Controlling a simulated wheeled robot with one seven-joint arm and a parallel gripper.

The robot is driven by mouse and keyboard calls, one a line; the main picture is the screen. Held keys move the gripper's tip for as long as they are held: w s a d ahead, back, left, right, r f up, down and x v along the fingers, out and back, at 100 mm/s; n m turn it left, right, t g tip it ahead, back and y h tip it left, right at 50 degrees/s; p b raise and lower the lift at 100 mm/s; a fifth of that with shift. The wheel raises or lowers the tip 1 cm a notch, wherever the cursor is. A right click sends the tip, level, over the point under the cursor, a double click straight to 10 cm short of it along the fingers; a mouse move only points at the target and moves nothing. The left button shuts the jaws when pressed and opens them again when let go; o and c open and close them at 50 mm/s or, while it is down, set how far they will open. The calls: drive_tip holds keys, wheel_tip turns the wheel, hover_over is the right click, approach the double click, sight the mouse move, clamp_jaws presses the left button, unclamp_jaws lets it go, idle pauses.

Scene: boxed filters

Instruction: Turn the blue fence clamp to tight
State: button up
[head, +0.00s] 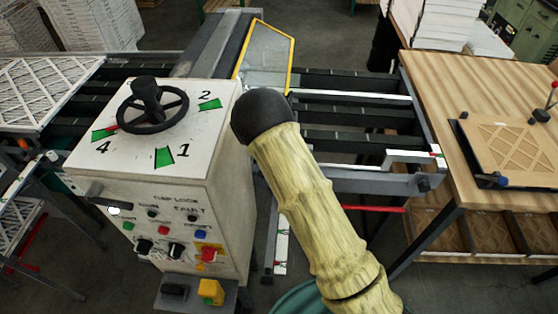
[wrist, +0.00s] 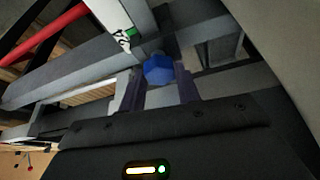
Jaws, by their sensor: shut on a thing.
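The blue fence clamp (wrist: 158,68) shows in the wrist view as a faceted blue knob beside a grey rail. My gripper (wrist: 160,82) has its two dark fingers on either side of the knob and is shut on it. A white strip (wrist: 112,18) with a green patch and black-and-white marks lies just above and left of the knob. I cannot read the clamp's setting. In the head view my yellow-sleeved arm crosses the middle, and neither my gripper nor the clamp it holds can be made out.
A white control box (head: 160,150) with a black handwheel (head: 152,108) stands left of my arm. Dark rails (head: 350,115) run behind the arm. A wooden table (head: 460,90) stands at right, holding a framed filter (head: 510,150). A red bar (wrist: 45,32) crosses the wrist view's upper left.

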drive_tip(key=shift+a+m+g+h, duration=0.15)
drive_tip(key=shift+m+g+h, duration=0.25)
drive_tip(key=shift+m, duration=1)
drive_tip(key=o, duration=1)
drive_tip(key=shift+c, duration=0.2)
